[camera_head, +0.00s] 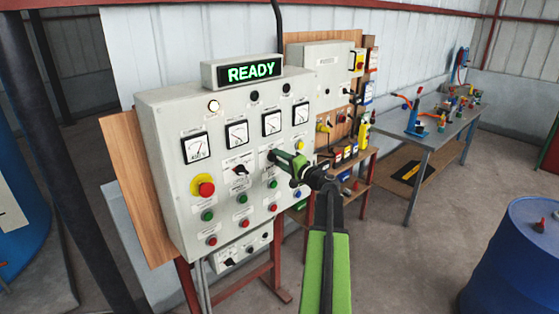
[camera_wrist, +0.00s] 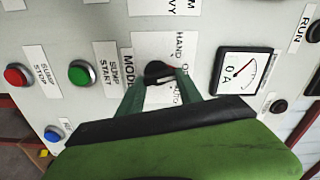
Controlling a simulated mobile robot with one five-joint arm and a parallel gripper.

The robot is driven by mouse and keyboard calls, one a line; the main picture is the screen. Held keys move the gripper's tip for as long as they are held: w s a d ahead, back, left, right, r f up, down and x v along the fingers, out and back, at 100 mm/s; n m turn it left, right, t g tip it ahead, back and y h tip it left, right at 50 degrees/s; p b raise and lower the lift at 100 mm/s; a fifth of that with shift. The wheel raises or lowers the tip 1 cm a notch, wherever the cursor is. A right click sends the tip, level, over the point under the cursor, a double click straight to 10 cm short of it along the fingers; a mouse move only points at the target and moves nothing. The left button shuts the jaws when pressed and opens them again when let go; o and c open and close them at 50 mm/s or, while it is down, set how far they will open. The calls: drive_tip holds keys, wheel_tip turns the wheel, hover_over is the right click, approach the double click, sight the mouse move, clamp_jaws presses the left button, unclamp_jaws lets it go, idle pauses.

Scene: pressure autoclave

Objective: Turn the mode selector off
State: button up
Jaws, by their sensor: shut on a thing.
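The mode selector (camera_wrist: 157,71) is a black knob on a white plate in the middle of the wrist view. The word HAND and partly hidden lettering stand beside it, with MODE to its left. My gripper (camera_wrist: 160,84) has its two green fingers on either side of the knob, shut on it. In the head view my gripper (camera_head: 273,156) reaches the front of the grey control panel (camera_head: 165,130) and hides most of the knob. The knob's exact pointing direction is hard to tell.
A similar black selector (camera_head: 240,170) sits left of my gripper. Gauges are above and coloured buttons below, including a red emergency button (camera_head: 206,189). A lit READY display (camera_head: 252,71) tops the panel. A workbench (camera_head: 440,118) and blue barrel (camera_head: 515,260) stand to the right.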

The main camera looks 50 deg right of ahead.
drive_tip(key=shift+f+m, duration=0.1)
drive_tip(key=shift+m, duration=1.1)
drive_tip(key=o, duration=1.4)
drive_tip(key=s, duration=1.1)
drive_tip(key=s+a, duration=0.1)
drive_tip(key=s, duration=0.5)
drive_tip(key=shift+s, duration=0.2)
drive_tip(key=shift+a, duration=0.1)
